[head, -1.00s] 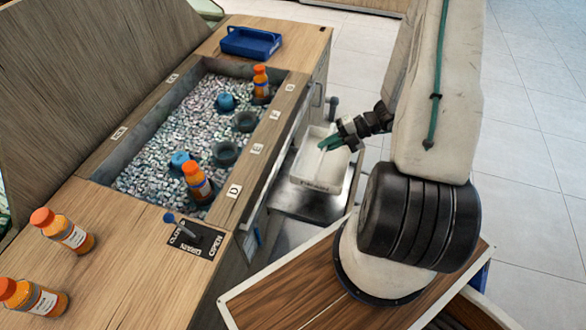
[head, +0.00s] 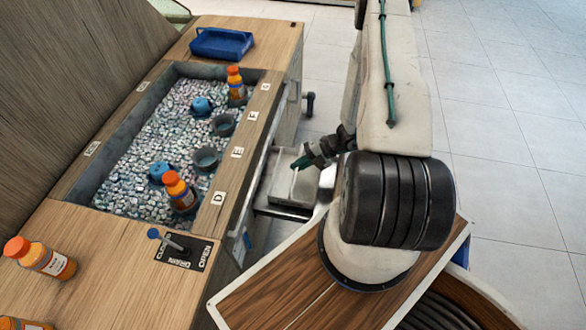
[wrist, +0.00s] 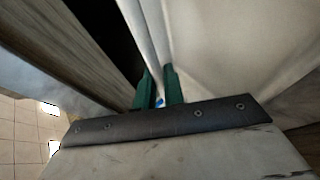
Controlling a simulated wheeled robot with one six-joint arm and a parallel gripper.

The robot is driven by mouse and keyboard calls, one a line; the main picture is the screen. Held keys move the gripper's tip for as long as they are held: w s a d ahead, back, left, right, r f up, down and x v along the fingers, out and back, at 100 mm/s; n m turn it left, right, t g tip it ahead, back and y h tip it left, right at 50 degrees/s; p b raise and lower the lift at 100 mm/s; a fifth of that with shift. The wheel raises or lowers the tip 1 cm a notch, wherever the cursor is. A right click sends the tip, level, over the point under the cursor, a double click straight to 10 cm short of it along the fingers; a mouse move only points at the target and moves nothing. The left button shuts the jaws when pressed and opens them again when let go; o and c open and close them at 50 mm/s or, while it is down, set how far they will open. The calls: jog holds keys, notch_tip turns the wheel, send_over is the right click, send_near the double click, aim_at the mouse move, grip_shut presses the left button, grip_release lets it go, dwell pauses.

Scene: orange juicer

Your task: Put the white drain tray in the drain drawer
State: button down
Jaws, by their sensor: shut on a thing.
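The white drain tray (head: 291,187) is beside the counter's front, at the metal drain drawer (head: 282,212). My gripper (head: 298,164), with green fingers, is shut on a thin upright part of the tray. In the wrist view my gripper (wrist: 160,92) has this thin white part between its fingers, and the tray's pale surface (wrist: 235,50) fills the right side. The drawer sticks out low from the counter and shows below the tray. My arm hides the tray's right side. I cannot tell whether the tray rests in the drawer or hangs just above it.
The wooden counter (head: 110,250) holds a sunken bin of pebbles (head: 150,130) with bottles and cups. A drain lever (head: 175,245) is at its near end, and a blue tray (head: 222,43) at the far end. The tiled floor (head: 500,120) at right is clear.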

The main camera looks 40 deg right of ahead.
jog(key=shift+w+a, duration=0.35)
jog(key=shift+a, duration=0.55)
jog(key=shift+w+a+f, duration=0.1)
jog(key=shift+a+f, duration=0.05)
jog(key=shift+f, duration=0.45)
jog(key=shift+f, duration=0.1)
jog(key=c, duration=1.5)
grip_release()
